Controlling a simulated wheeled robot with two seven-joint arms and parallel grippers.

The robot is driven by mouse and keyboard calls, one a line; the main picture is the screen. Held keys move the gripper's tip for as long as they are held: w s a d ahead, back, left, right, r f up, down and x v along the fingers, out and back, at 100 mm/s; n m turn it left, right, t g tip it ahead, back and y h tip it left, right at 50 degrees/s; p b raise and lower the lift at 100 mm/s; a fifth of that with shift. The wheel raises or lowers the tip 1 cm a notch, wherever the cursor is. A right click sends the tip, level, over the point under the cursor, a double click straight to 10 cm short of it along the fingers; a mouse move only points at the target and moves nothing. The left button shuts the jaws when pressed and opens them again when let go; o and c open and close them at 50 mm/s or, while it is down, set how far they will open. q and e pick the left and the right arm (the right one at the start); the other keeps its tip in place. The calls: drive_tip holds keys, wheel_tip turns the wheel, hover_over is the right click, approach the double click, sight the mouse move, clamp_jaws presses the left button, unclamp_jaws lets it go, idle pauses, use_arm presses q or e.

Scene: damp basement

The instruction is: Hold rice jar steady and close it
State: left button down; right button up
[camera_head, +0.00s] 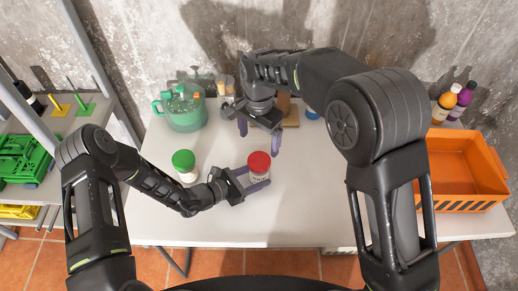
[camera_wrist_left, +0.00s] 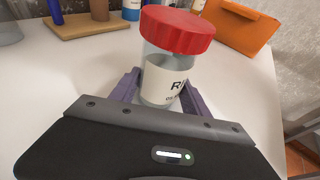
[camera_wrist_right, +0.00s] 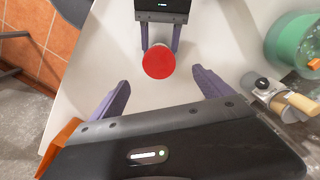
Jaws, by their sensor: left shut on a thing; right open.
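The rice jar is a clear jar with a white label (camera_wrist_left: 165,82) and a red lid (camera_head: 259,161). It stands upright on the light table, and the red lid sits on its top; I cannot tell how tightly. My left gripper (camera_head: 259,177) is shut on the jar's body below the lid, with a finger on each side in the left wrist view. My right gripper (camera_head: 259,140) is open and empty, behind and above the jar. In the right wrist view the red lid (camera_wrist_right: 158,61) shows beyond and between the spread fingers.
A green-lidded jar (camera_head: 184,162) stands left of the rice jar, near my left forearm. A green pitcher (camera_head: 184,112) and a wooden board (camera_head: 291,117) are at the back. An orange crate (camera_head: 468,172) and several bottles (camera_head: 446,102) are at the right. The table right of the jar is clear.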

drive_tip(key=shift+r, duration=1.8)
use_arm(q)
drive_tip(key=shift+c, duration=2.2)
unclamp_jaws()
drive_tip(key=shift+a, duration=0.1)
drive_tip(key=v, duration=1.2)
drive_tip(key=shift+r, duration=0.1)
